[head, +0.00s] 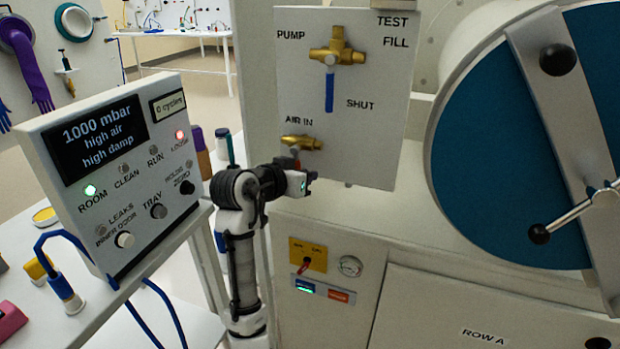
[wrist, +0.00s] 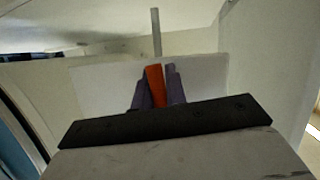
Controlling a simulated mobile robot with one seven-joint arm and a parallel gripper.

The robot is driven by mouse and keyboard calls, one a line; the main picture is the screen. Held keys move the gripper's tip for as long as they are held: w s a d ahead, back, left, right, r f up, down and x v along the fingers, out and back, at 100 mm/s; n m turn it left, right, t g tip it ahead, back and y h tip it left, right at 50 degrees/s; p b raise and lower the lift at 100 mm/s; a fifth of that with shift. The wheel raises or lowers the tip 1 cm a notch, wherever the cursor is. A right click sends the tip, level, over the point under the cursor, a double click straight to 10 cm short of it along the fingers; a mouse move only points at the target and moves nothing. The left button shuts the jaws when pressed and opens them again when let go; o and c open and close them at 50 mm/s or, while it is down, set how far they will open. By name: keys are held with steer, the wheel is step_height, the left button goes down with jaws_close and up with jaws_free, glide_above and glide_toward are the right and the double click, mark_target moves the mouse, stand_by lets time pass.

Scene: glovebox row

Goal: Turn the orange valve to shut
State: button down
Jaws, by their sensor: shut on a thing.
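The AIR IN valve is a brass fitting (head: 302,142) low on the white upright panel in the head view. Its orange handle (head: 295,152) shows only as a small bit below the brass, mostly hidden by my gripper (head: 299,172). In the wrist view the orange handle (wrist: 154,80) stands between the two purple-grey fingers of my gripper (wrist: 157,90), which are shut on it. I cannot tell the handle's exact angle.
Above is a brass valve with a blue handle (head: 329,92) hanging down, marked PUMP, TEST, FILL and SHUT. A display box (head: 115,165) reading 1000 mbar, high air, high damp stands at left. A large round blue door (head: 500,150) with a bar handle is at right.

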steer(key=shift+w+a+m+y, duration=0.15)
steer(key=shift+a+m+y, duration=0.35)
stand_by(0.3)
steer(key=c, duration=1.4)
jaws_free()
steer(key=shift+c, duration=0.2)
steer(key=b+v, duration=0.2)
steer(key=v, duration=1.1)
steer(key=shift+s+a, duration=0.25)
steer(key=shift+s, duration=0.1)
